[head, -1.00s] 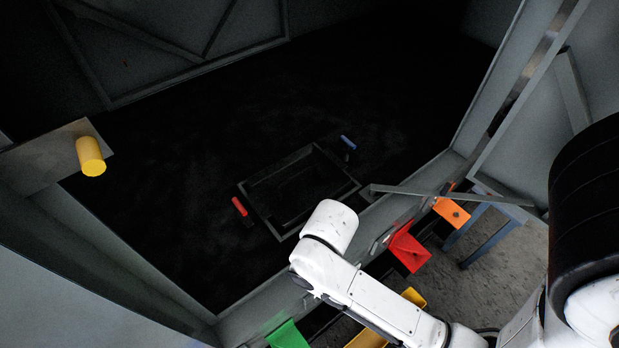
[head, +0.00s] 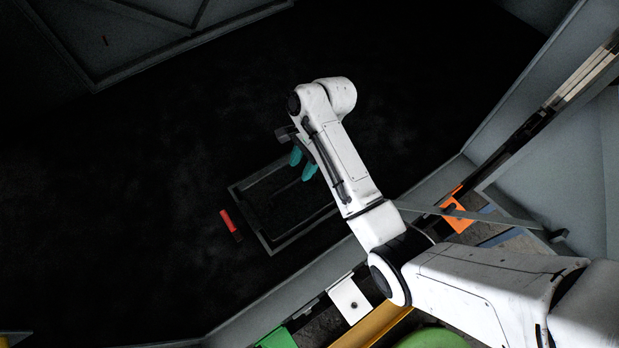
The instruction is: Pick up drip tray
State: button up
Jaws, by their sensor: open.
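The drip tray (head: 247,215) is a dark, shallow rectangular tray with a raised grey rim, lying on the black floor of the enclosure. A red handle (head: 228,220) stands at its left side. The blue handle at its far right is hidden behind my arm. My gripper (head: 303,166) has teal fingertips and is open and empty. In the picture it overlaps the tray's far right part; how high it is above the tray I cannot tell.
A grey sill (head: 270,300) runs along the near side, with a green piece (head: 277,339), a white plate (head: 350,299), a yellow strip (head: 372,325) and an orange piece (head: 459,214) by it. A grey bar (head: 470,213) crosses at the right. The floor left of the tray is clear.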

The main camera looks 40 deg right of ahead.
aim_at(292, 184)
jog(key=shift+f, duration=0.35)
jog(key=x, duration=0.4)
jog(key=shift+a+f, duration=0.1)
jog(key=shift+f, duration=0.05)
jog(key=shift+w+b+x, duration=0.2)
jog(key=shift+x, duration=1.2)
jog(key=shift+w+b+x, duration=0.2)
jog(key=shift+x, duration=1.2)
jog(key=shift+f, duration=0.25)
grip_shut()
